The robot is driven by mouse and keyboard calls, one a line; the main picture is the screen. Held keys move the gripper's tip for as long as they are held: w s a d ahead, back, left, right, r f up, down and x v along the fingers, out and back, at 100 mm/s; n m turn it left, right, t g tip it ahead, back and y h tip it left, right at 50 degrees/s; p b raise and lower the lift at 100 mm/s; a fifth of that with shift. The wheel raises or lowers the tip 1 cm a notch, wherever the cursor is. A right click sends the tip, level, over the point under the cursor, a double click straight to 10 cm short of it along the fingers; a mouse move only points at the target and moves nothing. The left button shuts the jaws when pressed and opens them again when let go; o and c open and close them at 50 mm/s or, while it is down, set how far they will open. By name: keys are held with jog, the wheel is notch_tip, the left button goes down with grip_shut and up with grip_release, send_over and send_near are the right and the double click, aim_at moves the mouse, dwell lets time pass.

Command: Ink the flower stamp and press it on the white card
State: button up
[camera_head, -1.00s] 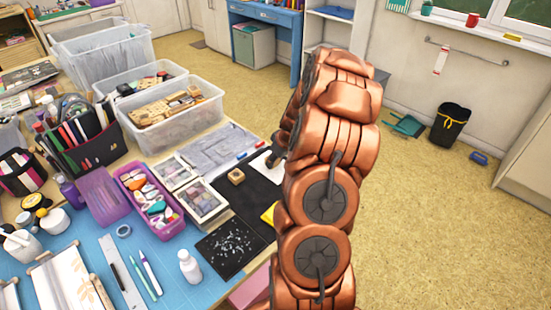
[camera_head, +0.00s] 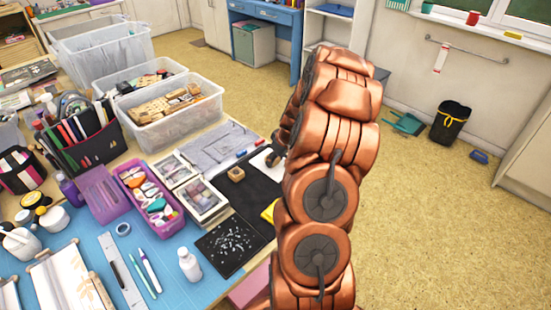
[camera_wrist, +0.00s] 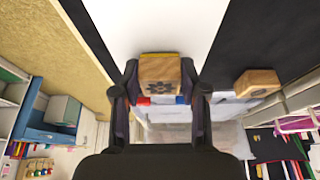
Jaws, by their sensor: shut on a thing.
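The flower stamp (camera_wrist: 160,75) is a wooden block with a dark flower mark on the face toward the wrist camera. My gripper (camera_wrist: 161,82) is shut on it, a finger on each side. The white card (camera_wrist: 155,25) lies behind the stamp in the wrist view; I cannot tell whether they touch. In the head view part of the card (camera_head: 261,162) shows on the black mat (camera_head: 258,191), and my arm hides the stamp. A yellow pad (camera_head: 268,212) is partly hidden behind my arm.
A second wooden stamp (camera_head: 236,174) stands on the mat, left of the card; it also shows in the wrist view (camera_wrist: 258,83). Boxed sets (camera_head: 202,199), a purple tray (camera_head: 165,225) and a clear bin (camera_head: 175,128) crowd the left.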

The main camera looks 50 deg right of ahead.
jog(key=shift+f, duration=0.35)
dwell(0.3)
jog(key=shift+r+b, duration=0.15)
jog(key=shift+b, duration=0.2)
dwell(0.4)
jog(key=shift+r, duration=0.35)
jog(key=shift+r, duration=0.2)
jog(key=shift+r, duration=2.7)
